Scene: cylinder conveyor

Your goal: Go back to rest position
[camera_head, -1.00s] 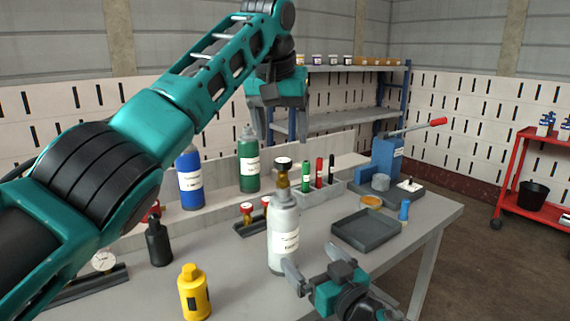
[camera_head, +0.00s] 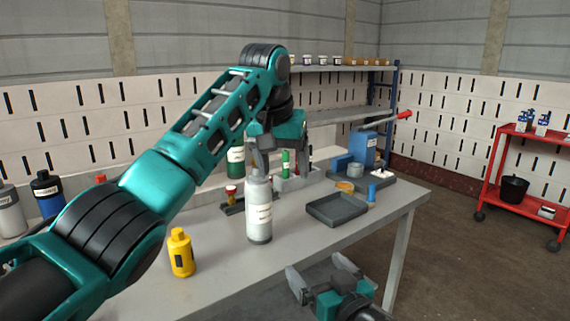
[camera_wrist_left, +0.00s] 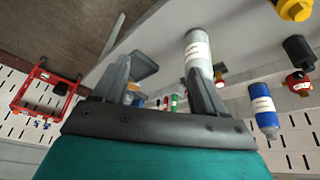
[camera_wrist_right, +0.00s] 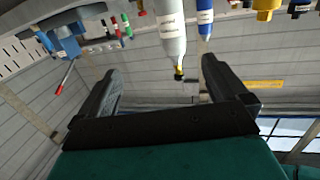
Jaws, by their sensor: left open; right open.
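My left gripper (camera_head: 278,158) is open and empty, pointing down above the table in the head view. One of its fingers overlaps the top of a grey cylinder (camera_head: 259,215) in that view and hides its valve; I cannot tell whether they touch. In the left wrist view the cylinder (camera_wrist_left: 198,48) shows near the right finger, with nothing held between the fingers. My right gripper (camera_head: 316,270) is open and empty, in front of the table's front edge. In the right wrist view the cylinder (camera_wrist_right: 171,32) stands beyond the open fingers, with a brass and black top.
The grey table (camera_head: 215,285) holds a yellow bottle (camera_head: 181,253), a dark tray (camera_head: 337,210) and a blue bottle (camera_head: 47,196). A red cart (camera_head: 492,190) stands at the right, and a shelf (camera_head: 345,115) behind. The floor between table and cart is clear.

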